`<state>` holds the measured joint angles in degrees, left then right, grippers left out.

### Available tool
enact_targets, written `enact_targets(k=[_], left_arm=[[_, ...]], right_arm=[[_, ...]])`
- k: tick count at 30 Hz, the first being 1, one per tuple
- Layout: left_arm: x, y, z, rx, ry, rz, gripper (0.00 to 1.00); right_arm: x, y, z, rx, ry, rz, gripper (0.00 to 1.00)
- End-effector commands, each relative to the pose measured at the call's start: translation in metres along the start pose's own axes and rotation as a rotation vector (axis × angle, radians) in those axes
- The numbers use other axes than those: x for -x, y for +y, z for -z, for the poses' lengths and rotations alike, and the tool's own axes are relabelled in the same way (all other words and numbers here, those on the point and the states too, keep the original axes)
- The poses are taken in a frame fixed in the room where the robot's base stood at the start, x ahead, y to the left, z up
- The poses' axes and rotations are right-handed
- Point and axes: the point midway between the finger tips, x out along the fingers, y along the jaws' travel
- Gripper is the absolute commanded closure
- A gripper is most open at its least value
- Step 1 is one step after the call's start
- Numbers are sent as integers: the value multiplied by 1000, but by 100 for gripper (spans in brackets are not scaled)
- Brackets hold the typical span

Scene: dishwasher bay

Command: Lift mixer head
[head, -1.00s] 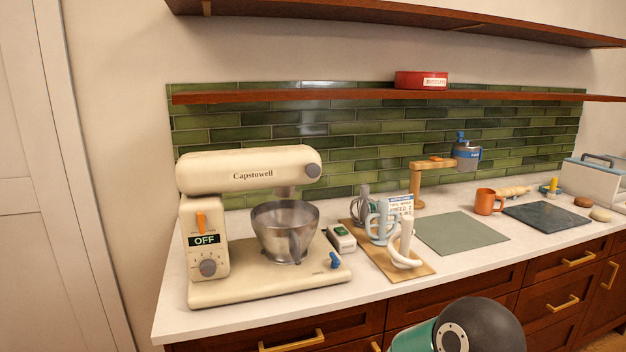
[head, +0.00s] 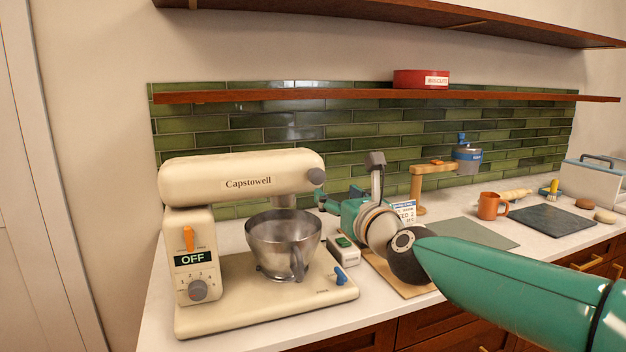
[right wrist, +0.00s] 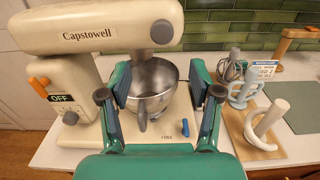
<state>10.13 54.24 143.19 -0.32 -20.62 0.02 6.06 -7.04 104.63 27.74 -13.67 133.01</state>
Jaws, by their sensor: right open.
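The cream Capstowell stand mixer has its mixer head (head: 215,182) lying level above the steel bowl (head: 268,243). The orange lever (head: 188,238) stands upright on the column, above a display reading OFF. In the right wrist view the mixer head (right wrist: 98,22) reaches across the upper left, its rounded grey end cap over the bowl (right wrist: 153,80). My right gripper (head: 325,200) is just right of the mixer head's end, apart from it. It also shows in the wrist view (right wrist: 158,90), with its fingers open and empty on either side of the bowl in the picture. My left gripper is out of view.
A blue knob (head: 341,275) sits on the mixer base (head: 240,305). The attachments on the wooden board (right wrist: 240,130) are close to my right arm. A shelf (head: 230,96) runs above.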

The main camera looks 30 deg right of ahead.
Motion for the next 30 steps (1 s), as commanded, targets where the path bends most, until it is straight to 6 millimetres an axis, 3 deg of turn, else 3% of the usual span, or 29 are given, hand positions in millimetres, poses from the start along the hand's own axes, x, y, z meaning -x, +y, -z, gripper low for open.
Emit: enact_targets(k=[9,15,21,30], left_arm=[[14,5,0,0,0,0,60],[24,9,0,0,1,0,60],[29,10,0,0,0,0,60],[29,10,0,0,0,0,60]], right_arm=[[-70,-4,-1,2,3,7,36],[-104,-5,-1,2,2,7,36],[-122,-5,0,2,1,7,36],[-125,-5,1,2,1,7,36]])
